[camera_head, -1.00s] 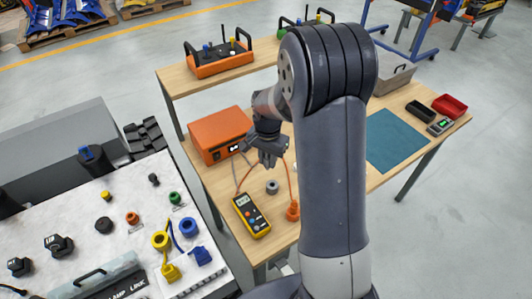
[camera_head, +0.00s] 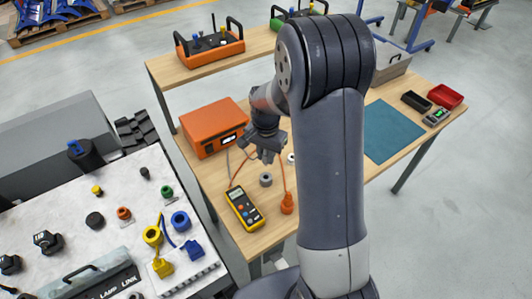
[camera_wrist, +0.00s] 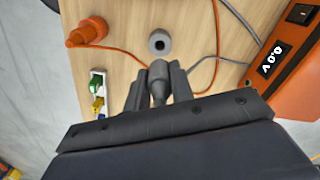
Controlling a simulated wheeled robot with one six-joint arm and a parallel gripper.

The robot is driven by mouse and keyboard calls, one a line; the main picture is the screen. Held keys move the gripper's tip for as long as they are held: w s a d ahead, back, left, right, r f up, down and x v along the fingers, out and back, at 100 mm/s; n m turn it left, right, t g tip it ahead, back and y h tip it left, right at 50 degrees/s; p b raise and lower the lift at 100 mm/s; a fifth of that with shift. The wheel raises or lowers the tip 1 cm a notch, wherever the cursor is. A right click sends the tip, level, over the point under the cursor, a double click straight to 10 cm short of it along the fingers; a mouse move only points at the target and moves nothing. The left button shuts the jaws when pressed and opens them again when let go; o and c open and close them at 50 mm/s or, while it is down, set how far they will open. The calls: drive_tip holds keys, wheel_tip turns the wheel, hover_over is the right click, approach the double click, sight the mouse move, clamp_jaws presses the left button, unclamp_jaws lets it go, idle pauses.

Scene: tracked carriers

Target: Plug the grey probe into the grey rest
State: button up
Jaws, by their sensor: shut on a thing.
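My gripper (camera_wrist: 160,95) is shut on the grey probe (camera_wrist: 158,75), whose rounded end shows between the dark fingers in the wrist view. The grey rest (camera_wrist: 160,41) is a short round block with a dark, empty-looking hole in its top. It stands on the wooden bench just beyond the probe's end in the wrist view, with a small gap in the picture between them. In the head view my gripper (camera_head: 267,150) hangs above the bench, and the grey rest (camera_head: 265,179) stands just below it in the picture. The probe is hard to make out there.
An orange probe in its holder (camera_head: 287,204) and a yellow meter (camera_head: 244,208) stand near the grey rest. An orange instrument box (camera_head: 212,128) is to the left. Orange and grey cables curve around. A teal mat (camera_head: 393,132) lies to the right.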

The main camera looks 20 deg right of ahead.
sight(266, 162)
drive_tip(key=shift+f+b, duration=1.1)
drive_tip(key=shift+f, duration=0.7)
drive_tip(key=shift+f+b, duration=1.95)
drive_tip(key=shift+f, duration=0.4)
drive_tip(key=o, duration=1)
drive_tip(key=shift+r, duration=0.1)
drive_tip(key=shift+o, duration=0.2)
wheel_tip(266, 162, up, 11)
drive_tip(key=shift+f, duration=0.1)
